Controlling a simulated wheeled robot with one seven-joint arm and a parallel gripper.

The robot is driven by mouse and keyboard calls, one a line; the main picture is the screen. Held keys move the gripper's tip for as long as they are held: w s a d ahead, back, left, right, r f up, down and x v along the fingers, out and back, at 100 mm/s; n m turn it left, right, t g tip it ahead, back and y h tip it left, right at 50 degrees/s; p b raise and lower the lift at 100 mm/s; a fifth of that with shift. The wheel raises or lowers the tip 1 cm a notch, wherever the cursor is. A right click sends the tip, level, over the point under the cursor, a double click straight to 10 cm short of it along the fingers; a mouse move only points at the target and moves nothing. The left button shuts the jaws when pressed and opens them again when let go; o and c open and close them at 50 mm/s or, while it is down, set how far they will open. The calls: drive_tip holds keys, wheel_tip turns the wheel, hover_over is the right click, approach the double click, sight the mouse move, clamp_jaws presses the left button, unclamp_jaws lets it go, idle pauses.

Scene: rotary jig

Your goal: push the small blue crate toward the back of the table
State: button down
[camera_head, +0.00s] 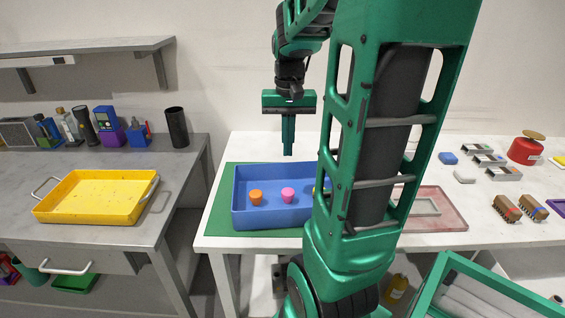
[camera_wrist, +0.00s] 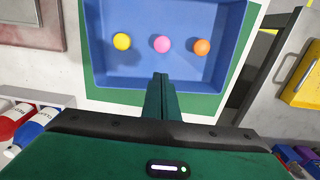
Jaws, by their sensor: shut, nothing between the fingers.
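The small blue crate (camera_head: 262,219) stands on a green mat (camera_head: 220,212) at the left of the white table. An orange piece (camera_head: 256,197), a pink piece (camera_head: 288,195) and a partly hidden yellow piece lie in it. My gripper (camera_head: 288,154) is shut and empty, pointing down near the crate's back wall. In the wrist view the closed fingertips (camera_wrist: 160,78) overlap the near edge of the crate (camera_wrist: 180,20). I cannot tell whether they touch it. My arm hides the crate's right end in the head view.
A reddish tray (camera_head: 445,222) lies right of the crate, partly behind my arm. A red scale (camera_head: 524,150) and small parts stand farther right. A yellow tray (camera_head: 95,212) sits on the separate grey bench at left. Bare white table shows behind the crate.

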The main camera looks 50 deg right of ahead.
hover_over(286, 186)
drive_tip(key=s+a, duration=0.2)
drive_tip(key=f, duration=0.9)
drive_tip(key=shift+w+d+f, duration=0.1)
drive_tip(key=shift+w+f, duration=0.1)
drive_tip(key=shift+f, duration=0.15)
drive_tip(key=shift+w+d, duration=0.8)
drive_tip(key=shift+d, duration=0.15)
drive_tip(key=shift+w+d, duration=0.55)
drive_tip(key=shift+w, duration=0.05)
drive_tip(key=shift+w, duration=0.1)
